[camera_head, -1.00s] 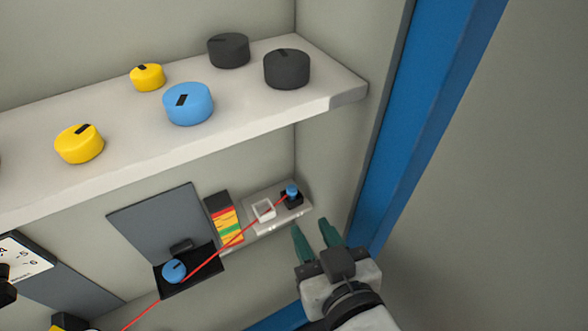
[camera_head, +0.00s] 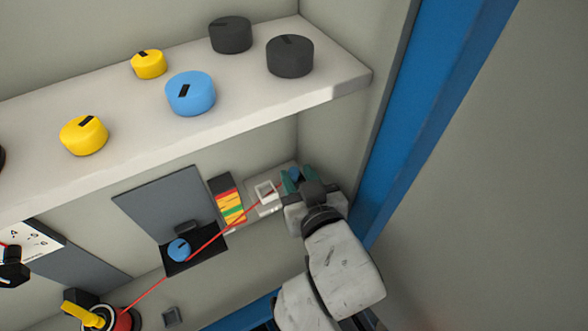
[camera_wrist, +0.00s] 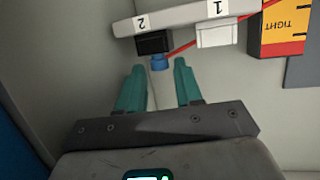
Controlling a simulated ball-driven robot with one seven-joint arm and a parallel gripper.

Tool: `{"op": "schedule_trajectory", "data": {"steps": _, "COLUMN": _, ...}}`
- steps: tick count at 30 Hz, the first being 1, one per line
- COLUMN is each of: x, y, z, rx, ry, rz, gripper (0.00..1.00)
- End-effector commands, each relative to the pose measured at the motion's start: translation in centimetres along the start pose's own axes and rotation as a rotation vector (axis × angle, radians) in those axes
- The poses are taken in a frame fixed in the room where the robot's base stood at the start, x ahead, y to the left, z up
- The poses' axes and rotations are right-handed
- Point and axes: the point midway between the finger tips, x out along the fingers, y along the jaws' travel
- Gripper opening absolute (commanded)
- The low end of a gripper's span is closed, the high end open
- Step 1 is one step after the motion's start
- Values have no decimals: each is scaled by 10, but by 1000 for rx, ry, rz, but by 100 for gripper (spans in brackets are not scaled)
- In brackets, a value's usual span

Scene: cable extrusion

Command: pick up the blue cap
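A small blue cap (camera_wrist: 159,62) sits under the black block (camera_wrist: 153,43) at the "2" mark in the wrist view. In the head view the blue cap (camera_head: 294,174) is partly hidden by my gripper (camera_head: 297,179). My gripper also shows in the wrist view (camera_wrist: 160,69). Its green fingers are open, one on either side of the cap, with the tips just short of it or level with it. I cannot tell if they touch it. Other blue round pieces are a large one on the shelf (camera_head: 190,93) and one in the dark open box (camera_head: 179,250).
A red cable (camera_head: 218,236) runs from the station to the lower left. The white block (camera_wrist: 217,34) at "1" and a striped "TIGHT" gauge (camera_wrist: 285,24) stand beside the cap. A shelf (camera_head: 240,105) with several knobs overhangs; a side wall (camera_head: 345,130) is close on the right.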

Motion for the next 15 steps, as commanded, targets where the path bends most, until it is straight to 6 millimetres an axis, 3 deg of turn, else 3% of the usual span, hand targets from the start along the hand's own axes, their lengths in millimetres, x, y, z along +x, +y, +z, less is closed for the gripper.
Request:
{"op": "schedule_trajectory", "data": {"steps": 4, "x": 13, "y": 0, "z": -1, "rx": 0, "ry": 0, "rz": 1, "gripper": 35}}
{"op": "schedule_trajectory", "data": {"steps": 11, "x": 15, "y": 0, "z": 0, "rx": 0, "ry": 1, "rz": 0, "gripper": 35}}
{"op": "schedule_trajectory", "data": {"steps": 15, "x": 15, "y": 0, "z": 0, "rx": 0, "ry": 1, "rz": 0, "gripper": 25}}
